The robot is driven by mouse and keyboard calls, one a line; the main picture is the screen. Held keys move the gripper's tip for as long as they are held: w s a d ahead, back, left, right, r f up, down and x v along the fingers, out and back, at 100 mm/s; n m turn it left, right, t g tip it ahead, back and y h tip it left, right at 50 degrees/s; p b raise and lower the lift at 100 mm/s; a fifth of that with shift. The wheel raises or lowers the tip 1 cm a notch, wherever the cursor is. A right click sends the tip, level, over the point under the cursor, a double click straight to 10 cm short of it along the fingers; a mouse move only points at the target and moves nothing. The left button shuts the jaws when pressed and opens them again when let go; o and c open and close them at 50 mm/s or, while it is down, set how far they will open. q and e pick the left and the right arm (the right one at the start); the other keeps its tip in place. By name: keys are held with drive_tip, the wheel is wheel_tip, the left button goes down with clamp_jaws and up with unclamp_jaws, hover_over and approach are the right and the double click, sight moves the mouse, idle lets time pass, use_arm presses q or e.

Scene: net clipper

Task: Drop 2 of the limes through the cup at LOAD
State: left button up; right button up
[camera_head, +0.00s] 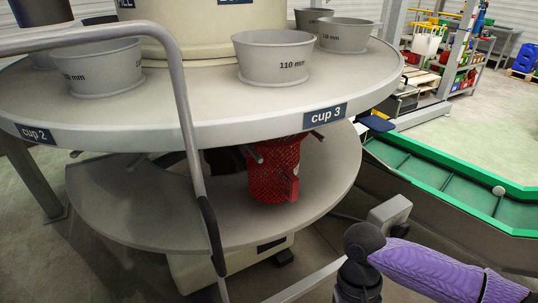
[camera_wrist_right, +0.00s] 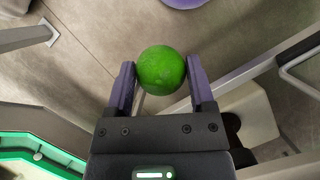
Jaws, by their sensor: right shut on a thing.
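My right gripper (camera_wrist_right: 161,84) is shut on a green lime (camera_wrist_right: 160,68), held between its two fingertips in the right wrist view, with the floor below. In the head view my right arm comes in at the bottom right in a purple sleeve; its gripper and the lime cannot be made out there. A grey cup marked 110 mm (camera_head: 275,60) stands on the round table (camera_head: 200,108) above the label "cup 3" (camera_head: 325,116). A red mesh net (camera_head: 272,172) hangs beneath it. Another cup (camera_head: 98,70) stands at left near "cup 2". No LOAD sign is readable. My left gripper is out of view.
Two more cups (camera_head: 345,36) (camera_head: 312,19) stand farther back on the table. A grey bent rail (camera_head: 187,110) crosses in front of the table. A lower round plate (camera_head: 130,205) lies beneath. A green-edged conveyor (camera_head: 450,183) runs at right with a small pale ball on its edge.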

drive_tip(key=shift+s, duration=0.15)
drive_tip(key=s+v, duration=0.2)
drive_tip(key=v, duration=1.2)
drive_tip(key=shift+r, duration=0.55)
